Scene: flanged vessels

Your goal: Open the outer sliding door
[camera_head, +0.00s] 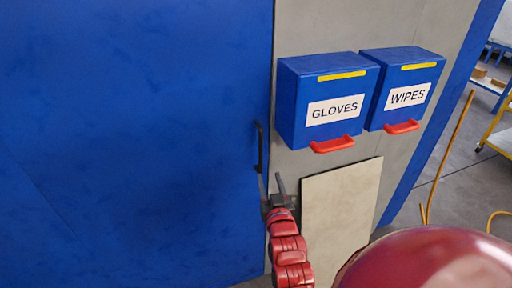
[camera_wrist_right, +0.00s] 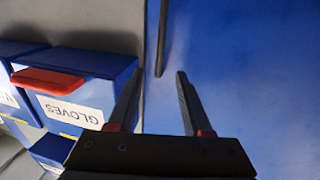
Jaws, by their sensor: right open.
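The outer sliding door (camera_head: 130,130) is a large blue panel filling the left of the head view; it also fills the right of the right wrist view (camera_wrist_right: 250,70). Its handle (camera_head: 259,148) is a thin dark vertical bar near the door's right edge. My right gripper (camera_head: 271,178) is open just below the handle. In the right wrist view the handle (camera_wrist_right: 161,38) ends between the two fingertips (camera_wrist_right: 160,75) in the picture, with no finger visibly touching it. I cannot tell the depth gap. My left gripper is not in view.
Blue boxes marked GLOVES (camera_head: 325,100) and WIPES (camera_head: 403,86) with red lips hang on the grey wall right of the door. A pale panel (camera_head: 340,210) stands below them. A yellow cart (camera_head: 497,130) and floor show at the far right.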

